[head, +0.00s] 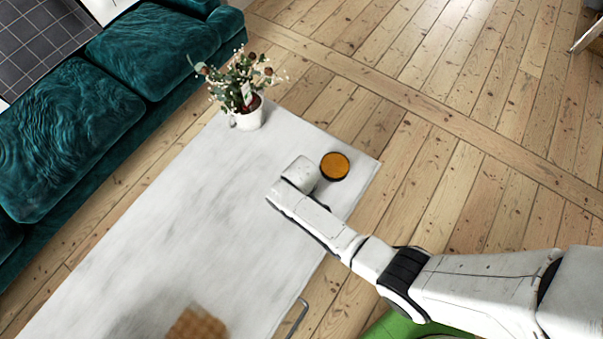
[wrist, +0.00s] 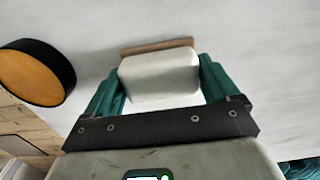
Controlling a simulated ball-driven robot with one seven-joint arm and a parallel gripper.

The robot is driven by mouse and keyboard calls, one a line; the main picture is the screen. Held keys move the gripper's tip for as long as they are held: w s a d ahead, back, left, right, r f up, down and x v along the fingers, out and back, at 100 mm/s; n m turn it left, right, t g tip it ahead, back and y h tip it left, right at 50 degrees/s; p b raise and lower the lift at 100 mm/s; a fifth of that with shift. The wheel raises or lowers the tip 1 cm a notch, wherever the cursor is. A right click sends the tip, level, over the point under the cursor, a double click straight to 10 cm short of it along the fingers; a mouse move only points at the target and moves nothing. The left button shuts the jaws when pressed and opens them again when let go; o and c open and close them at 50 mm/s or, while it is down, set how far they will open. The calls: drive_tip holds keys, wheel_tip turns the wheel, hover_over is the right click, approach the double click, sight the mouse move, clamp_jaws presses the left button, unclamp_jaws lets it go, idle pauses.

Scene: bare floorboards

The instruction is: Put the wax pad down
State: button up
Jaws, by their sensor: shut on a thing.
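The wax pad (wrist: 160,75) shows in the wrist view as a white, rounded block with a thin brown strip along its far edge. My gripper (wrist: 162,88) is shut on it, with a teal finger at either side. The pale marbled table top (wrist: 270,80) lies beyond it. I cannot tell whether the pad touches the table or hangs above it. In the head view the end of my arm (head: 298,176) is over the right part of the table (head: 190,200), near its far right corner; the fingers and the pad cannot be made out there.
A potted plant (head: 247,110) stands at the far edge. A brown checked thing (head: 196,325) lies nearest. The table's middle is clear. A teal sofa (head: 80,120) is left.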

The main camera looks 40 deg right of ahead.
drive_tip(key=shift+f, duration=0.7)
drive_tip(key=shift+f, duration=0.2)
drive_tip(key=o, duration=0.8)
drive_tip(key=shift+c, duration=0.2)
drive_tip(key=shift+r, duration=0.15)
wheel_tip(320, 180, up, 12)
drive_tip(key=p, duration=0.2)
drive_tip(key=shift+p, duration=0.3)
drive_tip(key=s+d+r+m, duration=0.2)
drive_tip(key=s+d+r, duration=0.2)
drive_tip(key=s+r, duration=0.3)
drive_tip(key=s+d+r+m+t, duration=0.1)
drive_tip(key=s+d+r+m, duration=0.1)
drive_tip(key=s+r, duration=0.5)
drive_tip(key=s+d, duration=0.1)
drive_tip(key=s, duration=0.1)
drive_tip(key=shift+s+d, duration=0.3)
drive_tip(key=shift+d, duration=0.1)
